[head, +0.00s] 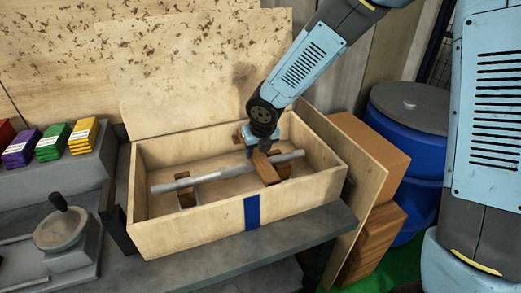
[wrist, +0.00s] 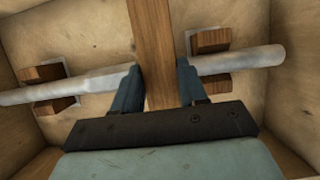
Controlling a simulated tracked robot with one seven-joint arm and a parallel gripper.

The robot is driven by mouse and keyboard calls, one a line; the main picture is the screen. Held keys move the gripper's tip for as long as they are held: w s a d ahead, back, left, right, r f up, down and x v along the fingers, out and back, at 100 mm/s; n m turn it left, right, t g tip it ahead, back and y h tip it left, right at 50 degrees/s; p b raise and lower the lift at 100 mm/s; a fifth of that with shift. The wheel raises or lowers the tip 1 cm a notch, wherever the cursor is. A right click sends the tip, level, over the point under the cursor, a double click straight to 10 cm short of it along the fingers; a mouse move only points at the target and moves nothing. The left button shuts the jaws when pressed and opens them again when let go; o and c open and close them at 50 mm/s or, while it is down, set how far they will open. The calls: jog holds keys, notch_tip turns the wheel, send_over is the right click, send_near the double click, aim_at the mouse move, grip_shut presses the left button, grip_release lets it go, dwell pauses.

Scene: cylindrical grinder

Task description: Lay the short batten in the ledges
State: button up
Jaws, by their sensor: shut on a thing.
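My gripper (head: 262,146) is shut on a brown wooden batten (head: 266,168) inside the open plywood box (head: 190,236). In the wrist view the batten (wrist: 153,40) runs from the top edge down between the two fingers (wrist: 157,82). It crosses over a grey stepped shaft (head: 225,173), at right angles to it. Whether the batten touches the shaft is unclear. Paired brown blocks on light plates flank the shaft, at left (wrist: 48,73) and right (wrist: 210,42) in the wrist view. I cannot make out clear ledges; the batten's near end is hidden by my gripper.
The box's walls stand close around my gripper, and its lid (head: 195,75) stands open behind. A hand wheel (head: 60,230) and coloured packs (head: 52,142) are at left. Brown boxes (head: 372,150) and blue drums (head: 408,125) stand at right.

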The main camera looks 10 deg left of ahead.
jog(key=shift+f, duration=0.15)
jog(key=o, duration=1.1)
jog(key=shift+v, duration=0.8)
jog(key=v, duration=1)
jog(key=shift+s+r, duration=0.1)
jog(key=shift+r, duration=0.25)
jog(key=shift+d, duration=0.1)
